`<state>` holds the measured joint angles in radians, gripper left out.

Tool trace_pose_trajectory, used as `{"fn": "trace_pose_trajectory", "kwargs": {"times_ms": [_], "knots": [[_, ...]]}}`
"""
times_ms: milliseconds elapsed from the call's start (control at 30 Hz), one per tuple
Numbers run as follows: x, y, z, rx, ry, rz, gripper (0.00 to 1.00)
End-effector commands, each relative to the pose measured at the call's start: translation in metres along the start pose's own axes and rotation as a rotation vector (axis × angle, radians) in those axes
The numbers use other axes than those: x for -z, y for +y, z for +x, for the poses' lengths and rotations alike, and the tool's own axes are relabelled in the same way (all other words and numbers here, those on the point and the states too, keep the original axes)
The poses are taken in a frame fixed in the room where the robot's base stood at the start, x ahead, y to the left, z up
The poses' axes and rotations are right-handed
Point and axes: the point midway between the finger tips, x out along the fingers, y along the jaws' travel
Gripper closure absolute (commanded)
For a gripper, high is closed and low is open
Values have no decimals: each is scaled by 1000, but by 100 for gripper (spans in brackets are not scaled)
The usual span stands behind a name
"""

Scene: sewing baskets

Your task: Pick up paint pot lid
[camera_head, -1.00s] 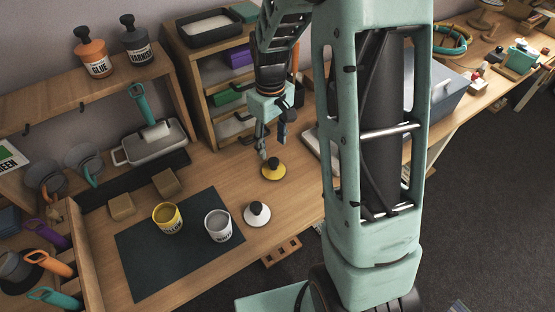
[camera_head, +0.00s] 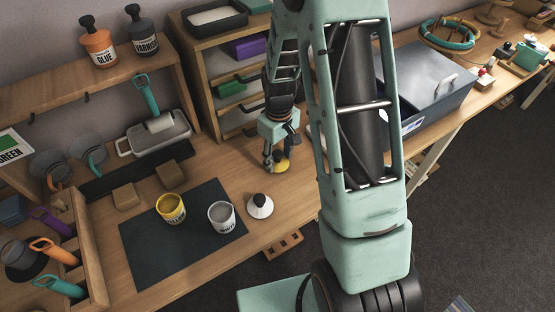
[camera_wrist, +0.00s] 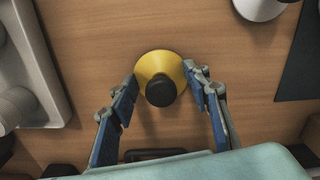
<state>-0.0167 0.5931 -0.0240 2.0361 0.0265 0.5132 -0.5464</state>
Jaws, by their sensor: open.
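A yellow paint pot lid with a black knob (camera_wrist: 160,92) lies on the wooden bench; in the head view the lid (camera_head: 281,167) is partly hidden by my gripper. My gripper (camera_head: 275,160) points down over it. In the wrist view my gripper's fingers (camera_wrist: 163,90) are open, one on each side of the lid, and I see no clear grip on it. A white lid with a black knob (camera_head: 260,206) lies nearer the front. A yellow pot (camera_head: 171,209) and a white pot (camera_head: 221,217) stand on the dark mat.
The dark mat (camera_head: 150,262) covers the bench left of the white lid. A paint tray with a roller (camera_head: 160,135) lies behind. A wooden drawer unit (camera_head: 212,107) stands close behind my gripper. A grey-blue toolbox (camera_head: 440,90) is at right.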

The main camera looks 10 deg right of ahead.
Motion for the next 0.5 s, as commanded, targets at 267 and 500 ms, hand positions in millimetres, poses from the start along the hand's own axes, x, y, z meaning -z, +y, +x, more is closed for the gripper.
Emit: {"fn": "trace_pose_trajectory", "kwargs": {"times_ms": [267,500], "knots": [[0,0,0,0,1,0,78],[0,0,-1,0,1,0,92]]}}
